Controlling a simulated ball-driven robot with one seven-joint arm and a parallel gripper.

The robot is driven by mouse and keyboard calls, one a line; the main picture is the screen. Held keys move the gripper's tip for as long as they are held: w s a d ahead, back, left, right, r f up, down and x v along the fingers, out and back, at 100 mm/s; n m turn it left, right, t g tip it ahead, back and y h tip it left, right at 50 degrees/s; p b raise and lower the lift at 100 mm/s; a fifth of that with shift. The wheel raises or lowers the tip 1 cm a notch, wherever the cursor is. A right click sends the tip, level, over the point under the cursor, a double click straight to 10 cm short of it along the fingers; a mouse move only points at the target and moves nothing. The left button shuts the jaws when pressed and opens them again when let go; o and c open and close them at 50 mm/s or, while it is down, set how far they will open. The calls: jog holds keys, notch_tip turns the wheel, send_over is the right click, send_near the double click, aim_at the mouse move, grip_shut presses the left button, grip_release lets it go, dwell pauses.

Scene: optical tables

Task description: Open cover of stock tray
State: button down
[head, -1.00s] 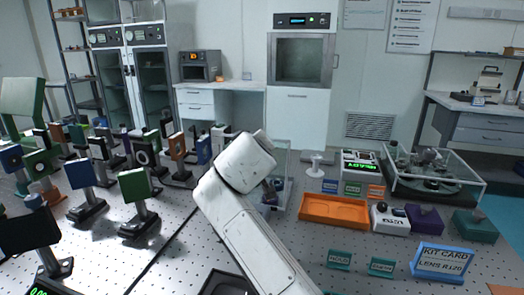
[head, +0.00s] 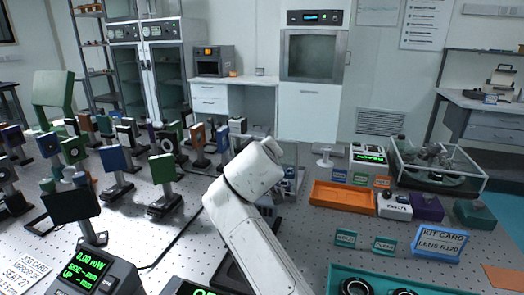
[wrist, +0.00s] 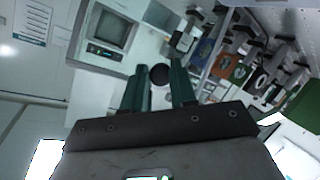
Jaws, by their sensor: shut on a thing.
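My gripper (wrist: 161,84) has two green fingers in the wrist view, closed on a small dark round knob (wrist: 160,73) between their tips. What the knob belongs to cannot be made out there. In the head view my white arm hides the gripper. A clear-walled box (head: 291,156) stands just behind the arm, partly hidden by it; I cannot tell whether it is the cover. A teal tray (head: 336,281) with dark round pieces is cut off at the bottom edge. I cannot tell for sure which is the stock tray.
An orange tray (head: 342,198) lies right of the arm, with a white device (head: 394,206) beside it. A glass-covered case (head: 440,166) stands farther right. Several optic mounts (head: 165,180) crowd the left. A kit card (head: 440,243) stands at front right. A meter (head: 92,268) is front left.

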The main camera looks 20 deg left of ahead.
jog(key=shift+s+a+f, duration=0.15)
jog(key=shift+a+f, duration=0.05)
jog(key=shift+f, duration=0.35)
jog(key=shift+s+a+f, duration=0.1)
jog(key=shift+a+f, duration=0.05)
jog(key=shift+f, duration=0.4)
jog(key=c, duration=0.9)
grip_release()
jog(key=shift+w+a+g, duration=0.1)
jog(key=shift+a+g, duration=0.05)
jog(key=shift+g, duration=0.15)
jog(key=shift+o, duration=0.2)
jog(key=shift+w+d, duration=0.2)
jog(key=shift+d, duration=0.2)
jog(key=shift+a+r, duration=0.1)
jog(key=shift+r, duration=0.3)
jog(key=shift+s+r, duration=0.1)
jog(key=p+v, duration=0.7)
jog(key=v, duration=0.2)
jog(key=shift+s+p, duration=0.3)
jog(key=shift+p, duration=0.1)
jog(key=shift+s+d, duration=0.3)
jog(key=shift+s, duration=0.1)
